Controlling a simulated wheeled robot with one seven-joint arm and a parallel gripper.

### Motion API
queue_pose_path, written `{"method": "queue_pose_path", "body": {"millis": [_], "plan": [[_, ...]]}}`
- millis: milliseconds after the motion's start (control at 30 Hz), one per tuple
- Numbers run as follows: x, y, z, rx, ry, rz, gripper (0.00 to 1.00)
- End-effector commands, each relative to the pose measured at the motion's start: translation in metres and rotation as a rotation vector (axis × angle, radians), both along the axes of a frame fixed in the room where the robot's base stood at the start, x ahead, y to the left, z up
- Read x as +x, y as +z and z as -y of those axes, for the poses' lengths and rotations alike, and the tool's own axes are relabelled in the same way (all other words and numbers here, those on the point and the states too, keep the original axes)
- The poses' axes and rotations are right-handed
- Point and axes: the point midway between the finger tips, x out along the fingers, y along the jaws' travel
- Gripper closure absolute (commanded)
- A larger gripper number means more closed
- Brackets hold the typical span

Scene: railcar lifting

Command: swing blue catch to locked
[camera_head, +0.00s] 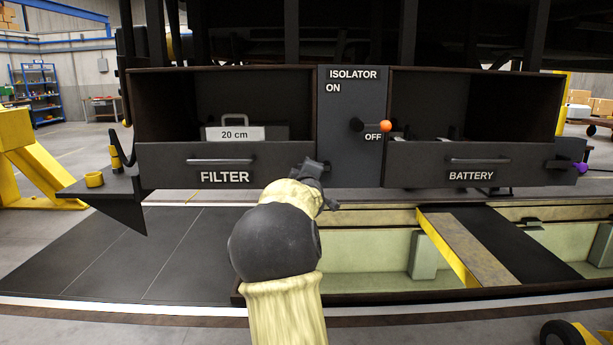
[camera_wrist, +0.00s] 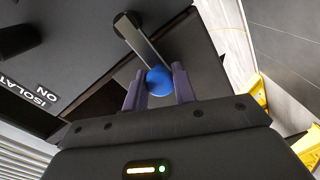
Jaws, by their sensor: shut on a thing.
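The blue catch shows in the wrist view as a flat grey lever with a round blue knob (camera_wrist: 158,80) at its end. The lever runs from a dark pivot at the top down to the knob. My gripper (camera_wrist: 157,90) has its two purple-grey fingers on either side of the knob, shut on it. In the head view my gripper (camera_head: 314,169) is at the lower front of the unit, between the FILTER drawer (camera_head: 225,164) and the isolator panel (camera_head: 350,165). The catch is hidden there behind my gripper.
The isolator's orange-knobbed handle (camera_head: 386,126) points toward OFF. The BATTERY drawer (camera_head: 475,164) is at right, with a purple knob (camera_head: 580,168) beyond it. A 20 cm block (camera_head: 235,133) sits in the left bay. A pale green pit (camera_head: 370,262) opens below.

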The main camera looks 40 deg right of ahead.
Motion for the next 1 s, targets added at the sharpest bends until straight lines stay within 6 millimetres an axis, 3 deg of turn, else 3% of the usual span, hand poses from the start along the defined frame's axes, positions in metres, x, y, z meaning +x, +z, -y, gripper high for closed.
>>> {"method": "queue_pose_path", "body": {"millis": [500, 533, 633, 1000], "plan": [[-0.0013, -0.0058, 0.0016, -0.019, -0.005, -0.029, 1.00], [-0.0013, -0.0059, 0.0016, -0.019, -0.005, -0.029, 0.71], [-0.0011, -0.0055, 0.0014, -0.019, -0.004, -0.027, 0.52], [-0.0019, -0.0026, -0.0021, -0.021, 0.000, -0.021, 0.51]]}}
